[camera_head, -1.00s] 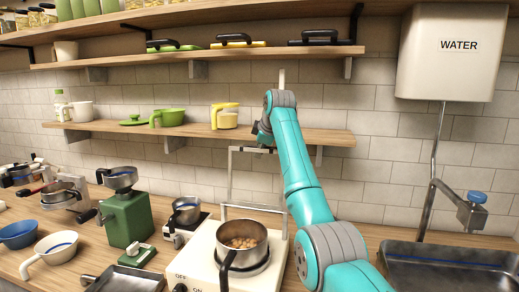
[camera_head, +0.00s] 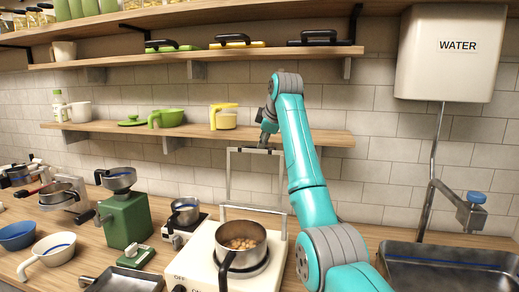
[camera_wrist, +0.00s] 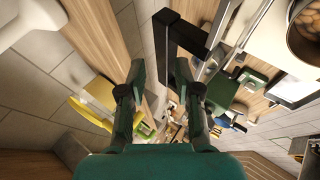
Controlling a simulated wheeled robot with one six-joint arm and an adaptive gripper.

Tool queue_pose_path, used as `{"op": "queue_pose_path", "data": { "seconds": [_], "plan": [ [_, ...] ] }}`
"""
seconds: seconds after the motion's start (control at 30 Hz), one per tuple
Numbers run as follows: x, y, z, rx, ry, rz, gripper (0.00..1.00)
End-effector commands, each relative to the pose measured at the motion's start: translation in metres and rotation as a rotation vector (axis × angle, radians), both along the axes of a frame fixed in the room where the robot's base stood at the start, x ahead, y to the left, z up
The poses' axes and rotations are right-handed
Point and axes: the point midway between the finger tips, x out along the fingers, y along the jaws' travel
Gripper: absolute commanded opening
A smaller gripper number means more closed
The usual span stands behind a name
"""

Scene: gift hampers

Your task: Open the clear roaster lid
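The roaster (camera_head: 205,258) is a white box with a metal pan (camera_head: 246,259) of round tan pieces on top. The clear lid (camera_head: 229,178) shows as a thin pale frame standing upright behind the pan; its pane is hard to make out. A dark handle bar (camera_head: 257,150) lies along the lid's top edge; in the wrist view a black bar (camera_wrist: 181,34) lies beyond the fingers.
The wooden shelf (camera_head: 290,137) is close beside my gripper and carries a yellow cup (camera_head: 224,118) and green pot (camera_head: 170,117). A green grinder (camera_head: 127,217) stands left of the roaster; the sink (camera_head: 445,270) is at the right. The tiled wall is close behind.

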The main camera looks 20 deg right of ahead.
Motion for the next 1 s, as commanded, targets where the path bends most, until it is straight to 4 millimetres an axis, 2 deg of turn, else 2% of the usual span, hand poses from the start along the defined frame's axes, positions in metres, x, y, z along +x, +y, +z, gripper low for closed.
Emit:
{"op": "queue_pose_path", "data": {
  "seconds": [0.1, 0.33, 1.0],
  "plan": [
    [-0.015, -0.001, 0.019, 0.0, -0.004, -0.001, 0.29],
    [-0.035, 0.001, 0.04, 0.001, -0.003, 0.001, 0.29],
    [-0.039, 0.001, 0.045, 0.001, 0.0, 0.002, 0.29]
  ]
}}
